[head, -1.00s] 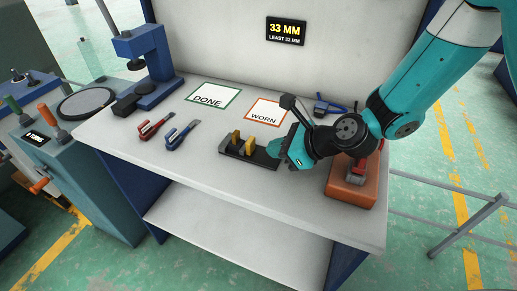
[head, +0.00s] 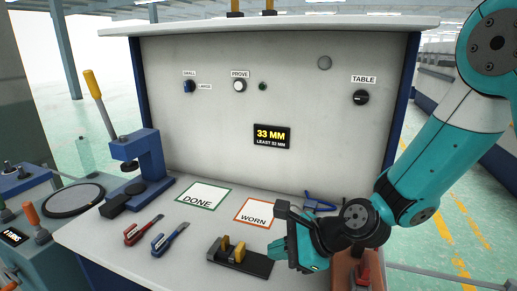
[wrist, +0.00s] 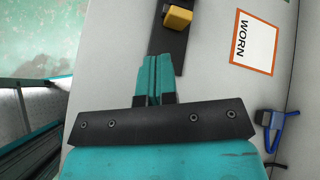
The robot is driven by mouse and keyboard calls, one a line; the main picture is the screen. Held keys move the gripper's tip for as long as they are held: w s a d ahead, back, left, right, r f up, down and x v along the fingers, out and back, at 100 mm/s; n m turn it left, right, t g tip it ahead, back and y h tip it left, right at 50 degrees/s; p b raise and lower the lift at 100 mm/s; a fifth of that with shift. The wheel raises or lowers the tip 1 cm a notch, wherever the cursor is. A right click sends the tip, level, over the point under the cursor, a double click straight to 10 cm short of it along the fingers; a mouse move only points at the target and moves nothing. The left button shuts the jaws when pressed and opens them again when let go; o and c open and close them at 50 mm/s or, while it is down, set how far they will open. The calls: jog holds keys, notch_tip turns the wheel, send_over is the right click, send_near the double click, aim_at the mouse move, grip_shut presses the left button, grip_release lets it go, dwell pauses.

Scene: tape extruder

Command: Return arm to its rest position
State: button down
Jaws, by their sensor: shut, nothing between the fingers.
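My gripper (head: 279,250) is low over the right part of the bench, beside the right end of a black holder (head: 258,264) with yellow blocks (head: 236,252). In the wrist view my gripper (wrist: 155,62) shows its teal fingers together with nothing between them. The fingertips overlap the near end of the black holder (wrist: 172,45) in that view. I cannot tell whether they touch it. One yellow block (wrist: 178,18) shows at the top there. My teal arm comes in from the right side of the head view.
Red (head: 143,231) and blue (head: 170,240) hand tools lie left of the holder. DONE (head: 203,196) and WORN (head: 256,213) cards lie behind. A blue press (head: 140,160) stands at left. A blue-handled tool (head: 318,202) and an orange block (head: 346,268) are near my arm. The display (head: 272,136) reads 33 MM.

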jog(key=s+d+r+n+g+h+p, duration=0.1)
jog(key=s+d+r+n+h+p, duration=0.1)
jog(key=s+d+r+n, duration=0.3)
jog(key=s+d+r+n+g+h+p, duration=0.2)
jog(key=s+d+r+n, duration=0.4)
jog(key=s+r+n, duration=0.7)
jog(key=r+n+h+p, duration=0.1)
jog(key=n, duration=0.4)
jog(key=shift+s+n+h, duration=0.3)
